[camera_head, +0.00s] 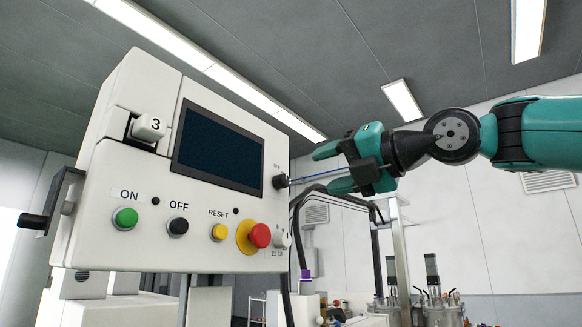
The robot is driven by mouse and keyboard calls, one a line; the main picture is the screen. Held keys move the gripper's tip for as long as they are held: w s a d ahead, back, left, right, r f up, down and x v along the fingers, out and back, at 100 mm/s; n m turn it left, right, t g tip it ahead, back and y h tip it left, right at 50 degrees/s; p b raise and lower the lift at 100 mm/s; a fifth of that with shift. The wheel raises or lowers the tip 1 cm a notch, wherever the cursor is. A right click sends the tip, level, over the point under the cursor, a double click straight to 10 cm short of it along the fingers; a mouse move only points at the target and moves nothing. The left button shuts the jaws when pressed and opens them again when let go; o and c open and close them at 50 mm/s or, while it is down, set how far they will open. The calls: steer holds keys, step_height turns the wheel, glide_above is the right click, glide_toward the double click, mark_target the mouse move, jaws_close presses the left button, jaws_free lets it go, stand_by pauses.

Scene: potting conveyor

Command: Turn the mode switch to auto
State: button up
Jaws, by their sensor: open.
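The white control panel (118,205) stands at the left, its face angled to the right. A black knob (280,182) sits at its right edge, beside the screen, under a tiny label. A pale switch (282,240) sits lower, right of the red mushroom button, with small marks below it that I cannot read. I cannot tell from the labels which of the two is the mode switch, nor its setting. My gripper (322,171) is open and empty to the right of the black knob. Its green fingers point left toward it, apart from it. A thin blue line runs between them.
The panel also carries a dark screen (218,147), a green ON button (125,218), a black OFF button (178,226), a yellow RESET button (219,232) and a red mushroom button (259,235). Black cables (294,225) and a metal frame (398,250) stand below my gripper.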

mark_target(286, 181)
steer(key=p+x, duration=0.2)
steer(key=x, duration=0.2)
steer(key=p+x, duration=0.2)
steer(key=x, duration=0.1)
steer(key=shift+w+a+r, duration=0.2)
steer(key=shift+w+a, duration=0.05)
steer(key=shift+a, duration=0.1)
steer(key=shift+w+a+f, duration=0.15)
steer(key=shift+w+a, duration=0.15)
steer(key=shift+a, duration=0.05)
steer(key=c, duration=0.9)
